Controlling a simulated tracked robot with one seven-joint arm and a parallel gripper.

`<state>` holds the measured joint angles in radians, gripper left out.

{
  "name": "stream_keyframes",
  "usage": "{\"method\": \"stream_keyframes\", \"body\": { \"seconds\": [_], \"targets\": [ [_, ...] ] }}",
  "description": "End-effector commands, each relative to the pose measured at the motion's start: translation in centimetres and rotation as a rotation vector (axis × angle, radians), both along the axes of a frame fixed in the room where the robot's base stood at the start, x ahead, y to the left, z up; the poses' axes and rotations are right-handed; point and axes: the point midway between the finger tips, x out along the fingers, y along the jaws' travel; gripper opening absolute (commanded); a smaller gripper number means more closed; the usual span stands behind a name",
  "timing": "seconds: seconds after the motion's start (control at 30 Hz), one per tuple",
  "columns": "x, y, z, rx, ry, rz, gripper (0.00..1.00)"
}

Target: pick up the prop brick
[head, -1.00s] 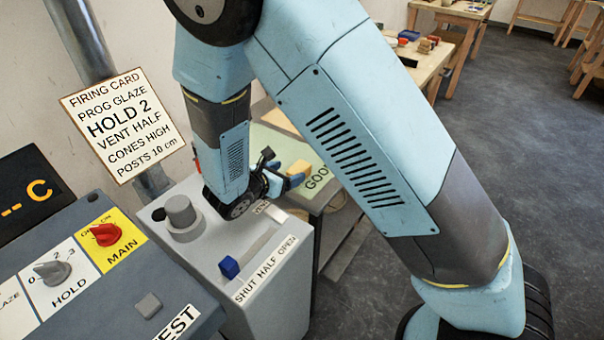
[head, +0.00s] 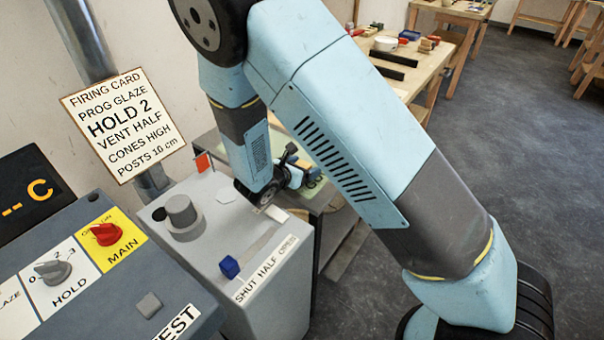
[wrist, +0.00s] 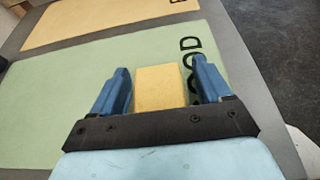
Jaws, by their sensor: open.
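The prop brick, a yellow block (wrist: 160,87), lies on a green mat (wrist: 60,85) in the wrist view. My gripper (wrist: 160,80) is open, with one blue finger on each side of the brick and a gap visible on both sides. I cannot tell how high the fingers are above the mat. In the head view my gripper (head: 300,174) is at the far side of the grey box, partly behind my arm; the brick is not clearly visible there.
A grey box with a round knob (head: 182,212) and a blue slider (head: 229,267) stands in front of my gripper. A small orange-red flag (head: 203,162) stands behind it. A tan mat (wrist: 100,18) lies beyond the green one. A wooden workbench (head: 405,85) is farther back.

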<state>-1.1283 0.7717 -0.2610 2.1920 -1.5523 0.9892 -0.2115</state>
Motion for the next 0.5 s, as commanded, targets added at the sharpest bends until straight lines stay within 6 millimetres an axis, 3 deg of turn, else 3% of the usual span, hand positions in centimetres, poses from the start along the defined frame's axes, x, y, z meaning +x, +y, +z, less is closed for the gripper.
{"method": "stream_keyframes", "body": {
  "seconds": [0.1,0.5],
  "targets": [
    [-0.02,0.02,0.02,0.0,0.0,0.0,0.77],
    [-0.02,0.01,0.02,0.0,0.0,0.0,0.38]
  ]
}}
